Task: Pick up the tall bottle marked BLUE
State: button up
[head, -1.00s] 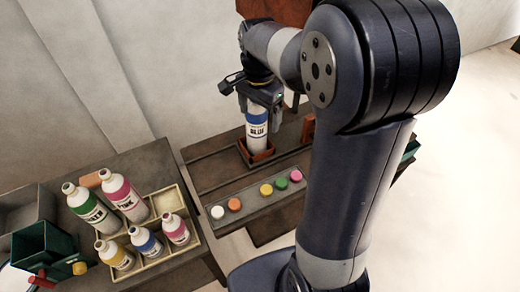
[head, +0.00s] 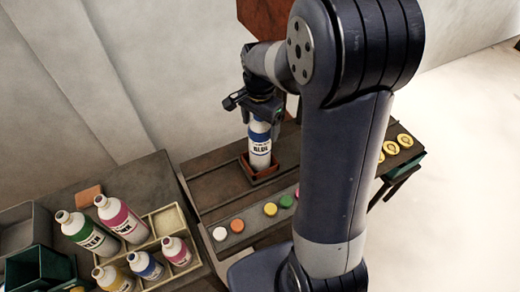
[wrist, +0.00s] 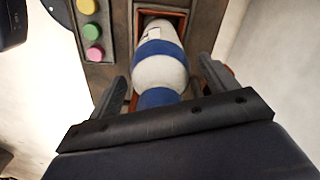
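The tall bottle marked BLUE (head: 260,148) is white with blue bands and stands upright in a reddish-brown square holder (head: 262,172) on the dark bench. My gripper (head: 262,121) is at the top of this bottle, pointing down. In the wrist view the bottle (wrist: 160,68) lies between my two fingers (wrist: 162,90), with its blue top nearest the palm. A gap shows between each finger and the bottle, so the gripper looks open around it. Part of the bottle's upper end is hidden by the gripper in the head view.
A strip of coloured buttons (head: 253,222) runs in front of the holder. Yellow discs (head: 390,147) lie at right. A dark bin (head: 38,268) stands far left.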

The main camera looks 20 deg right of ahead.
grip_shut()
dwell(0.7)
